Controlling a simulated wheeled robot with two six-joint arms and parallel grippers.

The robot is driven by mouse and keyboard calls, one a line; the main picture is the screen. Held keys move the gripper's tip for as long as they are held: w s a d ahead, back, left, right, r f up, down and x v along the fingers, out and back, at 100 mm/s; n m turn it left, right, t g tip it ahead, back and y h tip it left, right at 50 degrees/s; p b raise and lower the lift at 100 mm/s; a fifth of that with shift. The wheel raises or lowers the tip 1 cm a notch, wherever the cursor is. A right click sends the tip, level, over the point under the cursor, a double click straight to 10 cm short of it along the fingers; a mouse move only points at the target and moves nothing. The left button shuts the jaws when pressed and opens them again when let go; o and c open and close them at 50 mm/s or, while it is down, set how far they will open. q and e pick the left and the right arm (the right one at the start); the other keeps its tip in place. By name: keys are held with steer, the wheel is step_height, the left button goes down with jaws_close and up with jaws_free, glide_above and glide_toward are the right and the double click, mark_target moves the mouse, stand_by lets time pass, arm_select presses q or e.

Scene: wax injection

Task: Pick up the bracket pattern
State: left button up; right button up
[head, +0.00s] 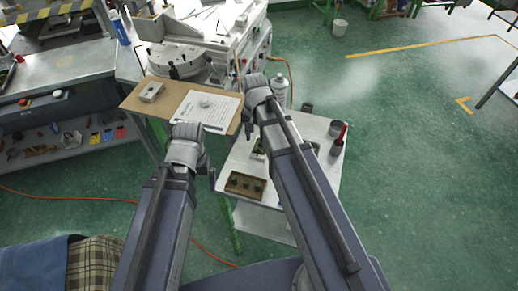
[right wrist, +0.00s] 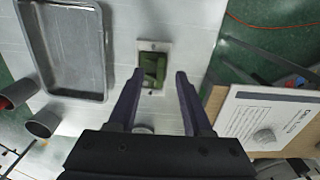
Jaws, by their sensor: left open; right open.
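The bracket pattern, a small green piece (right wrist: 154,68), sits in a pale rectangular plate (right wrist: 146,88) on the white table. In the head view the green piece (head: 258,145) is partly hidden by my right arm. My right gripper (right wrist: 160,78) is open and empty above it. The green piece shows between and beyond the fingertips, apart from them. In the head view my right gripper (head: 250,128) hangs over the table. My left gripper (head: 210,175) is open, mostly hidden by its own wrist, left of the table's edge.
A brown tray (head: 234,191) with several green pieces lies at the table's front. An empty metal tray (right wrist: 78,94) and grey cups (right wrist: 43,124) stand beside the plate. A board with a printed sheet (head: 207,111) and a machine (head: 180,62) are at the back left.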

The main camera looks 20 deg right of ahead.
mark_target(256, 146)
steer(key=f+b, duration=0.4)
steer(key=f, duration=0.1)
steer(key=shift+w+b, duration=0.2)
steer(key=shift+b, duration=0.1)
steer(key=shift+r, duration=0.1)
jaws_close()
